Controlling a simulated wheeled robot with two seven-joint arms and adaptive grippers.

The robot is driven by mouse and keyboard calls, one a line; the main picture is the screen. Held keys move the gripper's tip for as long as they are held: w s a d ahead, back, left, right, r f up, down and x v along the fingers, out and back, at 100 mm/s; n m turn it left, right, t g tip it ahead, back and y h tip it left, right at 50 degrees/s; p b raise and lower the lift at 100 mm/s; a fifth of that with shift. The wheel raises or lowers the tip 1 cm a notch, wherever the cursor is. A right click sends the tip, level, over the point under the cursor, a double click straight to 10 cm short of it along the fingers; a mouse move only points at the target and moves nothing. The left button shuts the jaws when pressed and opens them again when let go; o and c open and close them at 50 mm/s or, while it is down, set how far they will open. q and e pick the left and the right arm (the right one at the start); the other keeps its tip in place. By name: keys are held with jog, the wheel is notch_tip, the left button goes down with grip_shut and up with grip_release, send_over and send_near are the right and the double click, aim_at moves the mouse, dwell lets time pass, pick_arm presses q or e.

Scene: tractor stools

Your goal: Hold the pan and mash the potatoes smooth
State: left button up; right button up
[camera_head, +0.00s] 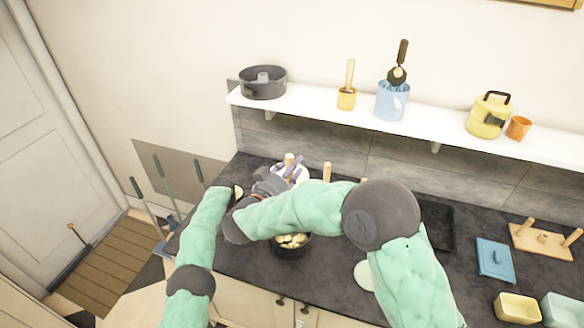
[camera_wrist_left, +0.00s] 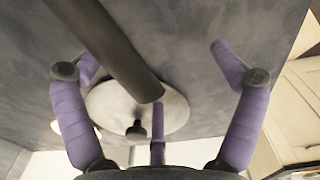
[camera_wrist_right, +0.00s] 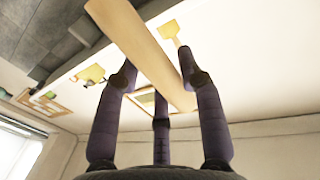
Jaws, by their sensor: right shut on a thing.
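A dark round pan (camera_head: 291,252) with pale potato pieces (camera_head: 291,240) stands on the dark counter, its upper part hidden behind my right forearm. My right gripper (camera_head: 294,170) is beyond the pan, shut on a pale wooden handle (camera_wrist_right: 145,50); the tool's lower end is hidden. In the left wrist view, my left gripper (camera_wrist_left: 153,58) has its purple fingers spread. A dark bar-like handle (camera_wrist_left: 105,40) passes across the space between them; I cannot tell whether they touch it. In the head view the left hand is mostly hidden near the counter's left end.
Another wooden handle (camera_head: 327,172) stands behind my right forearm. A white shelf (camera_head: 320,113) holds a dark ring tin (camera_head: 263,83), a blue utensil pot (camera_head: 391,103) and a yellow kettle (camera_head: 488,118). A blue board (camera_head: 495,260) and a yellow dish (camera_head: 517,308) lie at right.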

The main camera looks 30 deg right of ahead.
pick_arm(q)
grip_shut()
jog(key=c, duration=1)
grip_release()
jog(key=shift+o, duration=0.2)
notch_tip(320, 180, up, 12)
jog(key=shift+r, duration=0.1)
